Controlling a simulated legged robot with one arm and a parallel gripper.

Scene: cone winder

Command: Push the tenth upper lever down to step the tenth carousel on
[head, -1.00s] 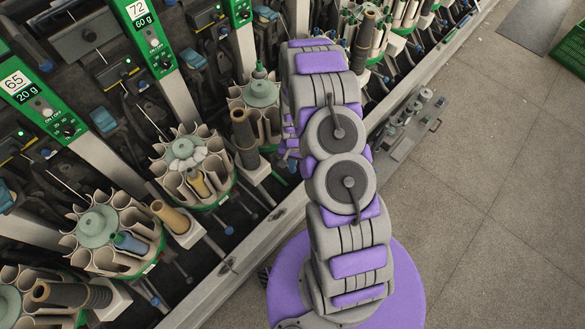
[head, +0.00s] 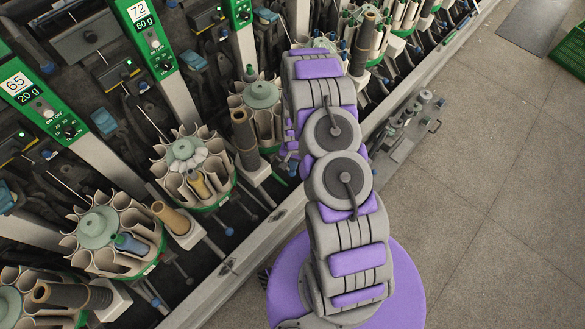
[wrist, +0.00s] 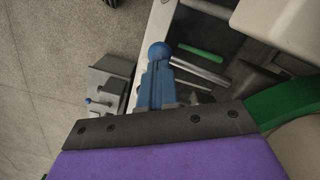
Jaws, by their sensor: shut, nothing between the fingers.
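In the wrist view, my gripper (wrist: 157,74) shows as two narrow blue fingers close together beyond a dark bolted plate. They are shut with nothing between them. A round blue knob (wrist: 158,52), seemingly a lever's end, shows right at the fingertips; I cannot tell whether they touch. A carousel's curved green rim (wrist: 284,101) is at the right, mostly out of frame. In the head view my arm hides the gripper and the place where it works. I cannot tell which carousel is the tenth.
Several carousels line the machine in the head view, including one with a yellow cone (head: 200,185). A metal rail (head: 262,236) runs along the machine's front. The floor (head: 470,190) at right is open.

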